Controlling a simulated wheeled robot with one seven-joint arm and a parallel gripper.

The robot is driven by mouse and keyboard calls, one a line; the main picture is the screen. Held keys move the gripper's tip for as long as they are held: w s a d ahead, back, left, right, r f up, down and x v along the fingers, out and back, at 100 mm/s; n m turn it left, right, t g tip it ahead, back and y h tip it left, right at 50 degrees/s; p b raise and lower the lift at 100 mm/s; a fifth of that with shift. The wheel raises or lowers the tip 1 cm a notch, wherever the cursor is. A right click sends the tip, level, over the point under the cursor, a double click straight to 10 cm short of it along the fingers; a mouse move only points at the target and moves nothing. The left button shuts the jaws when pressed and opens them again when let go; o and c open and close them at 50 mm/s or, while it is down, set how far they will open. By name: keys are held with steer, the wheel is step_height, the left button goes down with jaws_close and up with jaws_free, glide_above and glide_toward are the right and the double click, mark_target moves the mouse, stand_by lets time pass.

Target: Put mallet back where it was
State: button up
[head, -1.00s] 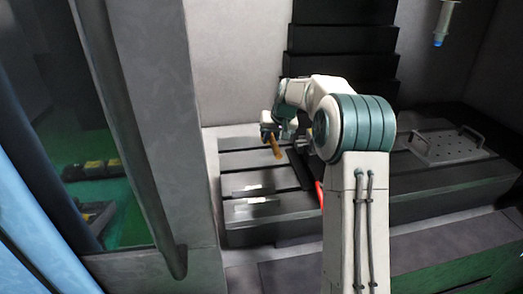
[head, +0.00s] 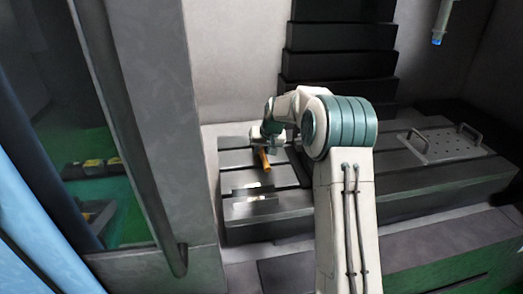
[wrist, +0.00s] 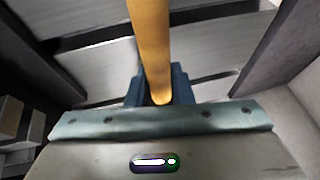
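The mallet shows as an orange-yellow wooden handle (head: 265,160) at the left part of the slotted machine bed (head: 400,187) in the head view. In the wrist view the handle (wrist: 150,40) runs from the top edge down between the fingers. My gripper (head: 261,145) is closed around this handle; the fingers (wrist: 156,92) lie at both sides of it in the wrist view. The mallet's head cannot be made out in either view. Whether the handle touches the bed is unclear.
Two shiny flat pieces (head: 248,208) lie on the bed's front left. A perforated plate with handles (head: 440,148) is on the right of the bed. A dark stepped column (head: 340,40) stands behind. A grey post (head: 150,110) rises at the left. A nozzle (head: 441,22) hangs upper right.

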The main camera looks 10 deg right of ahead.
steer(key=o, duration=0.3)
steer(key=shift+o, duration=0.2)
steer(key=shift+r, duration=0.2)
steer(key=v, duration=1.2)
steer(key=s+a+r+g+h, duration=0.1)
steer(key=s, duration=0.9)
steer(key=s+a+r+h, duration=0.1)
steer(key=s+a, duration=0.1)
steer(key=s, duration=0.7)
steer(key=s+f, duration=0.3)
steer(key=s, duration=0.6)
steer(key=s+f, duration=0.2)
steer(key=s, duration=0.8)
steer(key=shift+s+d+f+g+b, duration=0.2)
steer(key=shift+d+f+g+b, duration=0.1)
steer(key=shift+f+g+b, duration=0.1)
